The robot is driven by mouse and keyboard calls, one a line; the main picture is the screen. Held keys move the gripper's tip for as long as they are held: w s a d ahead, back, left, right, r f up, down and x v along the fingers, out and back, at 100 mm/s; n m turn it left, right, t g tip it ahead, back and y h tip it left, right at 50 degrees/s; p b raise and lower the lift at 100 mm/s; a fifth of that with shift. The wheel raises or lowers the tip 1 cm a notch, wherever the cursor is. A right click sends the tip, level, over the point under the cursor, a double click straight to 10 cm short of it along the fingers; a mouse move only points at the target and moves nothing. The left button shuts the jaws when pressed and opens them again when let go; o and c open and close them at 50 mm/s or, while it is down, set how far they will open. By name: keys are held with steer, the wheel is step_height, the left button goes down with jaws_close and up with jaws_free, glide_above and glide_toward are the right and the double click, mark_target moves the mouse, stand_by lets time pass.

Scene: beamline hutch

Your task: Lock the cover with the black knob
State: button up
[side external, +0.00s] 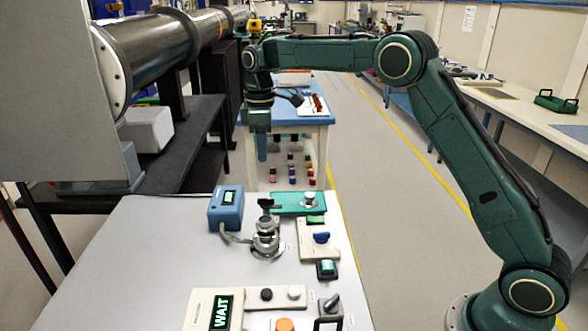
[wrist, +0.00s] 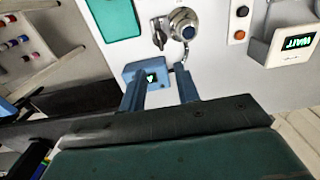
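A silver round fitting (side external: 266,243) stands on the grey table, with a dark knob or lever (side external: 266,203) just behind it. The fitting also shows at the top of the wrist view (wrist: 183,22), beside a lever-like part (wrist: 159,36). A round black knob (side external: 266,294) sits on a pale panel near the front. I cannot tell which part is the cover or whether it is locked. My gripper (side external: 261,150) hangs beyond the table's far end, away from the fitting. In the wrist view its two blue fingers (wrist: 160,82) are apart with nothing held between them.
A blue display box (side external: 226,208) stands left of the fitting, with a cable. A teal plate (side external: 290,205) lies behind it. Small control boxes (side external: 321,238) line the right side. A WAIT display (side external: 221,312) is in front. A steel pipe (side external: 165,45) runs along the left.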

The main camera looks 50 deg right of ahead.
mark_target(270, 203)
step_height(270, 203, down, 14)
steer(key=shift+r, duration=0.1)
stand_by(0.9)
jaws_close()
